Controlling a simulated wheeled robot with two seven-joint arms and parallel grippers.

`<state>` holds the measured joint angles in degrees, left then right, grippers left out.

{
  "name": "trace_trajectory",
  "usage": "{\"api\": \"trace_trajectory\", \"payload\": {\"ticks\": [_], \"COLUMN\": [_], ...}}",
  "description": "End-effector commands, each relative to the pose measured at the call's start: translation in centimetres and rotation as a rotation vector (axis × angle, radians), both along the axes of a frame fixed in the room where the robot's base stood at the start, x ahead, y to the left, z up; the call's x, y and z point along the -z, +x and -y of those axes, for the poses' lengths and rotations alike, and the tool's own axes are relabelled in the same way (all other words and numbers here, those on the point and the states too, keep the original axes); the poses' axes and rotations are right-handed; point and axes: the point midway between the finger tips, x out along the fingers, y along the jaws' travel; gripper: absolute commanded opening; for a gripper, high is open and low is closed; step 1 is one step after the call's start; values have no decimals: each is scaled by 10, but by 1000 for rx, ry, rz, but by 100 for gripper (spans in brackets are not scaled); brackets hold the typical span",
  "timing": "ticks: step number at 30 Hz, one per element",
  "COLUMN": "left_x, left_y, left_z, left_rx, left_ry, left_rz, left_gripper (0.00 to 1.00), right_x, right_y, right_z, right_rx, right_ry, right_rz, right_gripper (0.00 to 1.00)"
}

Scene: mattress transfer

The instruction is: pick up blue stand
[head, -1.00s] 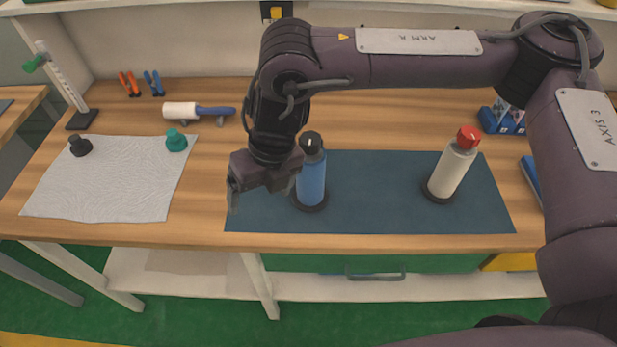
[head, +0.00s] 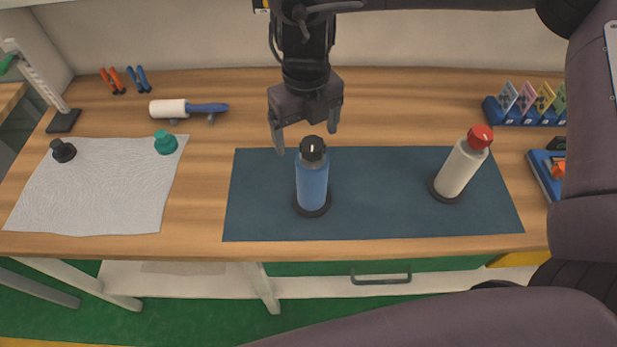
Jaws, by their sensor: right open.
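A blue bottle-shaped stand (head: 312,185) with a black cap stands upright on a black round base on the dark blue mat (head: 390,215). My right gripper (head: 306,140) is open and points down above and just behind the stand. Its two fingers spread to either side of the black cap in the picture. The cap hides part of the space between them, and I see no finger closed on it. My left gripper is not in view.
A white bottle (head: 461,165) with a red cap tilts on the mat's right side. A pale cloth (head: 100,190) at left bears black and teal knobs. A lint roller (head: 190,108) lies behind. A blue card holder (head: 500,118) stands at back right. The mat's middle is clear.

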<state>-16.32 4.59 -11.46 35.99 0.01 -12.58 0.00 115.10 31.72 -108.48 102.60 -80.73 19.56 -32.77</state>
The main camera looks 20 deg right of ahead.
Motion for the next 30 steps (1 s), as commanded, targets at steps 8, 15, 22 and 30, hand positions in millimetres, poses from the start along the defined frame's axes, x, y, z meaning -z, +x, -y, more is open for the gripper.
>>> {"api": "trace_trajectory", "payload": {"ticks": [8,15,22,30], "left_x": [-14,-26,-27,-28], "left_y": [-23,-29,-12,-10], "left_z": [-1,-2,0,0], "left_rx": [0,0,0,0], "left_ry": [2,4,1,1], "left_rz": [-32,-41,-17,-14], "left_gripper": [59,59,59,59], "right_x": [30,64,71,71], "right_y": [-3,-4,-3,-3], "right_z": [5,9,9,9], "right_rx": [0,0,0,0], "right_ry": [-2,-2,1,1], "right_rz": [-5,-4,-1,-1], "right_gripper": [86,86,86,59]}}
